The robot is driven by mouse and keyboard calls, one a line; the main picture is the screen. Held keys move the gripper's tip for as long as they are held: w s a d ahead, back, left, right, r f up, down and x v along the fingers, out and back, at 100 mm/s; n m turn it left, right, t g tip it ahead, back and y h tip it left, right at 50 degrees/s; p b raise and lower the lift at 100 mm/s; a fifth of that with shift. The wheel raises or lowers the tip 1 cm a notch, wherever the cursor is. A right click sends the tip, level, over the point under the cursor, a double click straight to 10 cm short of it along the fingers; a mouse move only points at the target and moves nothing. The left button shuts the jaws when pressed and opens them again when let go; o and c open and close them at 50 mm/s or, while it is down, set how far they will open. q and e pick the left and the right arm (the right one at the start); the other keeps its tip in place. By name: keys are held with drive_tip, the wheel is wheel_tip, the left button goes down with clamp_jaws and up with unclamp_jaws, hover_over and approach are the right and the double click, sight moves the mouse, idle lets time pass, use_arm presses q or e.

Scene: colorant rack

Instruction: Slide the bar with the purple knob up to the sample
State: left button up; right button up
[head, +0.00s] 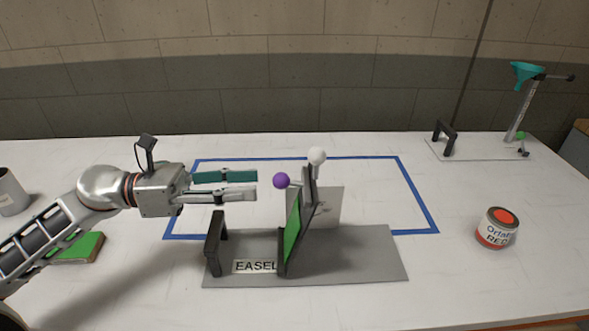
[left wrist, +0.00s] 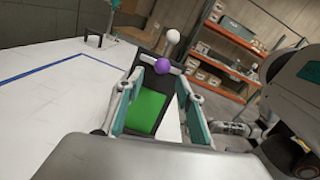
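The purple knob (head: 281,181) sits near the top of the easel, left of a white knob (head: 317,155). It also shows in the left wrist view (left wrist: 162,65), between my fingertips in the picture. A green panel (head: 293,228) leans on the easel's dark upright; I take it for the sample. My right gripper is in neither view.
The easel's grey base (head: 360,262) has a black handle (head: 215,243) and an EASEL label. A paint can (head: 497,228) stands at right. A funnel stand (head: 518,105) is at the back right. A green block (head: 80,247) lies at left, near a grey cup (head: 10,192).

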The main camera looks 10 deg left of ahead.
sight(284, 184)
use_arm(q)
drive_tip(key=p+x, duration=0.1)
drive_tip(key=x, duration=0.2)
drive_tip(key=p+x, duration=0.1)
drive_tip(key=x, duration=0.2)
drive_tip(key=shift+s+d+r, duration=0.1)
drive_tip(key=shift+d+r, duration=0.05)
drive_tip(key=shift+r, duration=0.05)
drive_tip(key=shift+w+d+f+p, duration=0.1)
drive_tip(key=shift+d+p, duration=0.1)
drive_tip(key=shift+d, duration=0.15)
drive_tip(key=shift+w+d+p, duration=0.15)
drive_tip(key=shift+d+p, duration=0.05)
drive_tip(key=shift+d, duration=0.15)
drive_tip(key=shift+f, duration=0.15)
clamp_jaws()
